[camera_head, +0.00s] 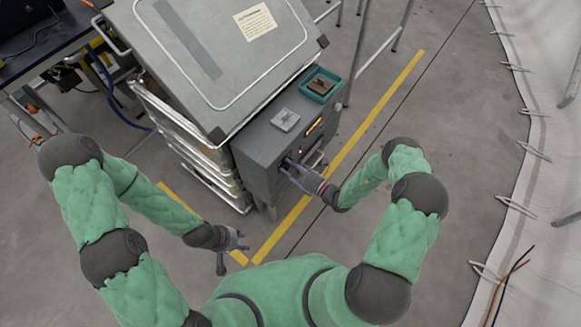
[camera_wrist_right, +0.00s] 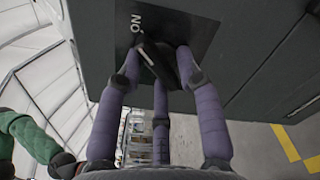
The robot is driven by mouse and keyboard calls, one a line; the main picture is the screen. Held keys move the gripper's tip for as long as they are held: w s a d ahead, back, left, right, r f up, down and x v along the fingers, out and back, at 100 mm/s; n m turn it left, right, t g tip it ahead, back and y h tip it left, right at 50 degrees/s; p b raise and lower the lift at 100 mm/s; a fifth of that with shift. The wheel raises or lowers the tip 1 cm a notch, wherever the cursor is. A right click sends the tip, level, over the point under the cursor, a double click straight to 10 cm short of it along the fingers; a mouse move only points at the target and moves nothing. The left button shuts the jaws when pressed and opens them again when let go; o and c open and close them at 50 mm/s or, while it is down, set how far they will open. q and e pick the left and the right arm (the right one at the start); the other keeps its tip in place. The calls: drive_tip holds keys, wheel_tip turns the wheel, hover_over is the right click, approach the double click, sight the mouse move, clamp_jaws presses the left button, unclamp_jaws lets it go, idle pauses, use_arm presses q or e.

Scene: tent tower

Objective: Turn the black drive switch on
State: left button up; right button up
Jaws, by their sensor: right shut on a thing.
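The black drive switch (camera_wrist_right: 157,64) is a dark knob with a pale line on it, on a black plate (camera_wrist_right: 192,27) on the grey cabinet's side. A white label, apparently "ON", is printed beside it, turned sideways. In the right wrist view my right gripper (camera_wrist_right: 160,75) has its purple fingers closed around the knob. In the head view my right gripper (camera_head: 290,167) touches the cabinet's front, and its fingers hide the switch. My left gripper (camera_head: 232,250) is low at the cabinet's left front, fingers spread, empty and apart from everything.
The grey cabinet (camera_head: 255,150) carries a teal tray (camera_head: 320,84) and a small light-grey block (camera_head: 285,120) on top. A large grey case (camera_head: 215,60) stands behind left. A desk (camera_head: 40,45) is at far left. The floor to the right is open up to the white tent wall (camera_head: 545,130).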

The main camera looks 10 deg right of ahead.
drive_tip(key=shift+s+a, duration=0.1)
drive_tip(key=shift+a, duration=0.05)
drive_tip(key=o, duration=0.8)
drive_tip(key=v, duration=1.2)
